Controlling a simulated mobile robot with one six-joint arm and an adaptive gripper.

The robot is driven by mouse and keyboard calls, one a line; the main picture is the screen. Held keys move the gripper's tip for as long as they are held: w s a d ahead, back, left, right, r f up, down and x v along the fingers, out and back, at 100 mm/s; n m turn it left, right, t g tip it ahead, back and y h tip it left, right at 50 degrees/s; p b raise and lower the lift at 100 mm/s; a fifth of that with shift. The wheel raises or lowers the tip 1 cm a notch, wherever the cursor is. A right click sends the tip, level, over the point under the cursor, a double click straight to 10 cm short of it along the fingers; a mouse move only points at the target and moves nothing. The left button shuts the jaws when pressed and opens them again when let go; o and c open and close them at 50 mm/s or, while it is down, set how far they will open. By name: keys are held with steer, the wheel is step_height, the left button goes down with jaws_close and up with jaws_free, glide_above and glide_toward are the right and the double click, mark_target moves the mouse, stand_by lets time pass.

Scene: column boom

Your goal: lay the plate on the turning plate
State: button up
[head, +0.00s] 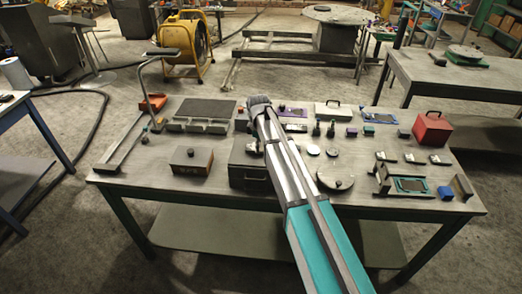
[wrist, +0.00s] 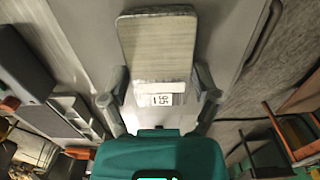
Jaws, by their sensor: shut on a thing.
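My gripper (wrist: 161,92) is shut on a pale rectangular plate (wrist: 157,50) with a small printed label at its near end. The plate lies between the two fingers and reaches away from them in the wrist view. In the head view my gripper (head: 258,102) is over the back middle of the bench, and the plate cannot be made out there. A round grey disc with a small dark centre (head: 336,177), which looks like the turning plate, lies on the bench to the right of my arm, apart from the gripper. Nothing is seen on top of it.
The bench (head: 225,190) is crowded. A dark box (head: 248,165) stands left of my arm, a brown box (head: 191,161) farther left. A red case (head: 431,129) and a white case (head: 333,111) stand right. Another round disc (head: 465,52) is on a far bench.

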steer(key=shift+f, duration=0.4)
steer(key=o, duration=1.1)
steer(key=shift+o, duration=0.2)
steer(key=shift+r, duration=0.15)
step_height(320, 180, up, 12)
steer(key=p, duration=1.1)
steer(key=shift+p, duration=0.4)
steer(key=shift+s+d, duration=0.1)
steer(key=s+d+m, duration=1.7)
steer(key=s+d, duration=0.6)
steer(key=s, duration=0.2)
steer(key=shift+s+d+m, duration=0.3)
steer(key=shift+s+d, duration=0.05)
steer(key=shift+d, duration=0.05)
